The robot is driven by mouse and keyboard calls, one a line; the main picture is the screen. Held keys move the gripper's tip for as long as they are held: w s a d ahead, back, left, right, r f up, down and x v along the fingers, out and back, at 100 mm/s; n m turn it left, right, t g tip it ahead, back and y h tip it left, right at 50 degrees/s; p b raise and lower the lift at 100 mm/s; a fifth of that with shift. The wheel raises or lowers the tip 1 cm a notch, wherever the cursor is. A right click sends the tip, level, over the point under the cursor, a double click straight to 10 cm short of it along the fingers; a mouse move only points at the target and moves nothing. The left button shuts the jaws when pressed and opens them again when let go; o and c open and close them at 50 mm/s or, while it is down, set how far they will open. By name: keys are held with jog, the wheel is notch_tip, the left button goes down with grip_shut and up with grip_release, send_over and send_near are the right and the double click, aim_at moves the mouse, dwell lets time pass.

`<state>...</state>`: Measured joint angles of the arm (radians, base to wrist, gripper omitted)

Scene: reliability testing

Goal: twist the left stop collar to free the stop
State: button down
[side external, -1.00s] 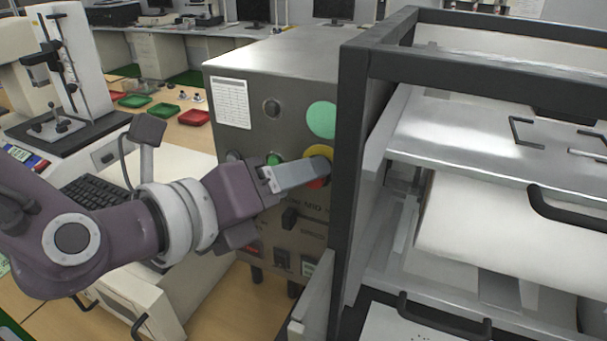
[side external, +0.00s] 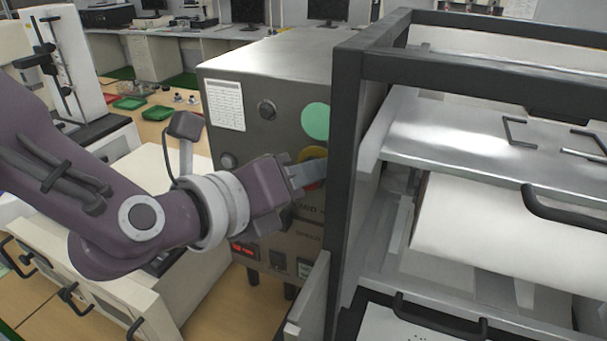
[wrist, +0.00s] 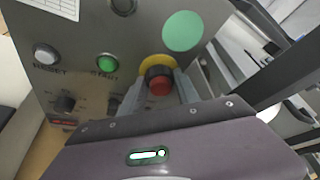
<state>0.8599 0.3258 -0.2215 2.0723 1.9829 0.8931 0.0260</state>
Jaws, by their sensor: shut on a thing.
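The stop is a red button (wrist: 159,86) with a dark collar (wrist: 158,71) and a yellow backing disc (wrist: 157,61) on the grey control panel, seen in the wrist view. In the side view the yellow disc (side external: 312,154) shows just above my fingers. My gripper (wrist: 160,84) has one finger on each side of the red stop and is shut on it. In the side view my gripper (side external: 308,176) reaches the panel close to the dark frame post, which hides part of the panel's right side.
The panel also has a green start button (wrist: 107,63), a white reset button (wrist: 46,54), a black knob (wrist: 64,103) and a green disc (wrist: 183,31). A dark-framed rack (side external: 347,190) stands close on the right. A white drawer cabinet (side external: 75,295) stands at lower left.

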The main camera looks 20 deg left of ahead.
jog(key=m+y, duration=0.2)
jog(key=m, duration=0.1)
jog(key=shift+d+r+g, duration=0.1)
jog(key=shift+d+g, duration=0.05)
jog(key=shift+g, duration=0.15)
